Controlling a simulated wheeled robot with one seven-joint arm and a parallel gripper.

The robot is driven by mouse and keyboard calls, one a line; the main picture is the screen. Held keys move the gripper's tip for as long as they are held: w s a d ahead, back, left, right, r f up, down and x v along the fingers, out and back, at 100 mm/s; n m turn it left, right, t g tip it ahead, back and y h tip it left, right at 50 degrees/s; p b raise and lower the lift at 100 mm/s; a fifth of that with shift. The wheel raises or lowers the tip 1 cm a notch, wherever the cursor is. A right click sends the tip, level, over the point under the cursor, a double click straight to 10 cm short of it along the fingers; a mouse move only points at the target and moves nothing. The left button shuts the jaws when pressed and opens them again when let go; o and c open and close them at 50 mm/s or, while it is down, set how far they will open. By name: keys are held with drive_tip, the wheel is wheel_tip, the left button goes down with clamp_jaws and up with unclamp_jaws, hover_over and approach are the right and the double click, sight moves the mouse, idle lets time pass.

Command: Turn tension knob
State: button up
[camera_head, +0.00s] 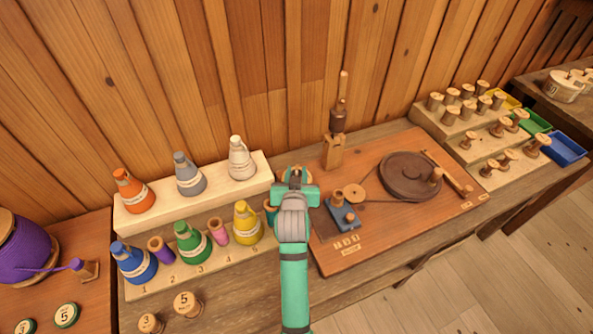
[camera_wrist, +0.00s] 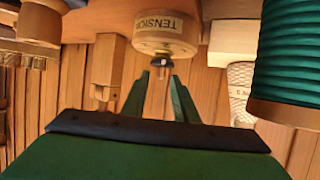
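The tension knob (camera_wrist: 166,36) is a round, pale wooden piece with "TENSION" lettered on its side, at the top middle of the wrist view. A small dark, metal-looking part (camera_wrist: 160,64) shows just below it. My gripper (camera_wrist: 158,76) has two green fingers with a gap between them. The fingertips are just below the knob in the picture, on either side of the small metal part; I cannot tell whether they touch it. In the head view my gripper (camera_head: 296,178) is at the left edge of the winder board (camera_head: 380,223), and it mostly hides the knob.
Left are thread cones, including a yellow one (camera_head: 246,222) and a white one (camera_head: 241,158). A green spool (camera_wrist: 290,60) is close in the wrist view.

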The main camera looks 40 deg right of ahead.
drive_tip(key=shift+x, duration=0.85)
drive_tip(key=shift+c, duration=0.4)
drive_tip(key=shift+w, duration=0.1)
clamp_jaws()
drive_tip(key=shift+n+y, duration=0.3)
drive_tip(key=n+t+y, duration=0.1)
drive_tip(key=n+y, duration=0.2)
drive_tip(key=n+t+y, duration=0.1)
drive_tip(key=y, duration=0.1)
drive_tip(key=shift+d+n+t, duration=0.3)
drive_tip(key=shift+d, duration=0.05)
drive_tip(key=n+y, duration=0.3)
drive_tip(key=shift+d, duration=0.1)
drive_tip(key=shift+n+y, duration=0.8)
drive_tip(key=shift+y, duration=0.4)
